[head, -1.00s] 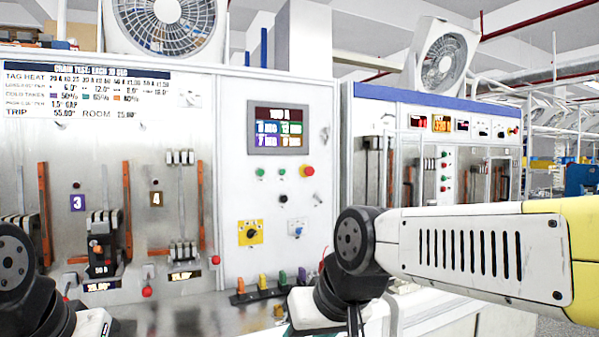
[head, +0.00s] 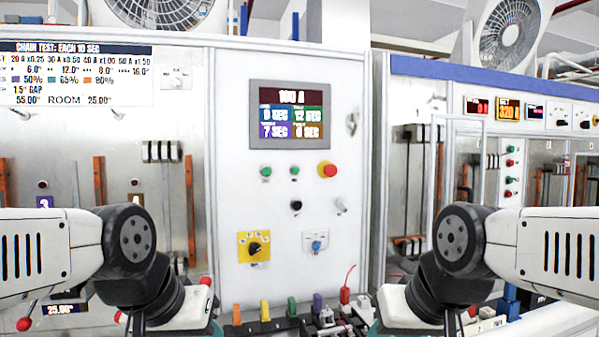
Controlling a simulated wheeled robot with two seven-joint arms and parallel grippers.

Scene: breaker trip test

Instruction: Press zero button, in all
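The control panel (head: 225,150) stands in the middle of the head view. It carries two small green buttons (head: 266,171) (head: 294,171), a black button (head: 296,205) and a red mushroom button (head: 327,169). Their labels are too small to read, so I cannot tell which is the zero button. A display (head: 290,115) above them reads 100 A with coloured SEC values. A yellow-plated rotary switch (head: 254,247) and a blue knob (head: 315,246) sit lower. My arms bend down on either side of the panel's lower part; both gripper fingertips are below the frame.
Coloured clips or plugs (head: 264,311) line the bench under the panel. The test bay with breaker rigs (head: 162,152) lies left, below a printed chart (head: 75,75). A second blue-topped cabinet (head: 480,77) stands right. The space before the panel's buttons looks clear.

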